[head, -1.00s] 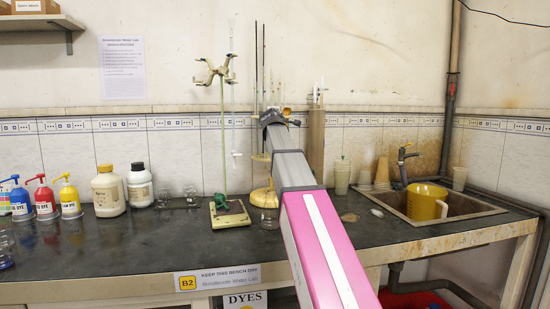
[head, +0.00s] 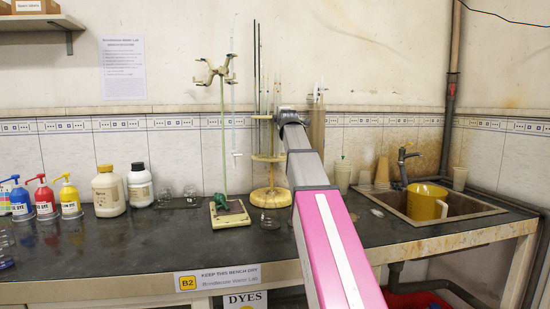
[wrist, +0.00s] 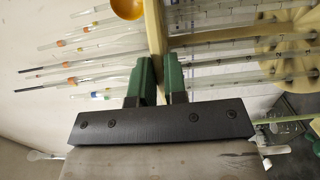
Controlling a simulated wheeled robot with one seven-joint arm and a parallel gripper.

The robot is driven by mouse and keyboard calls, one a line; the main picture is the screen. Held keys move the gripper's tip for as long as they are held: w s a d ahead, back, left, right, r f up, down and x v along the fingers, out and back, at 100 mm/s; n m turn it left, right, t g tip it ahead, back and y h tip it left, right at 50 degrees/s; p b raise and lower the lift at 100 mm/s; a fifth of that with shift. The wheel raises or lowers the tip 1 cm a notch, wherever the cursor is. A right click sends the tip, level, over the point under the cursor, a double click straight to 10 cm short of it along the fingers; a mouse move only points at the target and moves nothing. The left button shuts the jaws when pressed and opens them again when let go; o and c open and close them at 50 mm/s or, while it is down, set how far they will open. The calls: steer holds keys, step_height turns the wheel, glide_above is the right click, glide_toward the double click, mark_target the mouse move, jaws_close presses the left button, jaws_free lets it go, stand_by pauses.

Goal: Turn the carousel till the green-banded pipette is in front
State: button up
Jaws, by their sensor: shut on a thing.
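The carousel (head: 270,197) is a pale yellow stand with round plates on the bench, partly covered by my arm in the head view. In the wrist view its upper plate (wrist: 154,35) shows edge-on, with pipettes through it. My gripper (wrist: 158,75) has its green fingers on either side of this plate's rim and is shut on it. Several pipettes show orange bands, such as one orange-banded pipette (wrist: 61,43), and a blue-banded pipette (wrist: 96,95) is near the fingers. In the head view my gripper is mostly hidden behind the wrist.
A burette stand (head: 222,140) with a clamp stands just left of the carousel. A glass flask (head: 269,219) is in front of the carousel's base. Stacked cups (head: 342,174) and a sink with a yellow jug (head: 425,202) are to the right.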

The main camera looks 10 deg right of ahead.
steer(key=shift+f, duration=0.1)
steer(key=o, duration=0.8)
steer(key=shift+w, duration=0.1)
steer(key=s, duration=0.6)
steer(key=shift+a, duration=0.25)
steer(key=shift+c, duration=0.5)
steer(key=shift+a, duration=0.1)
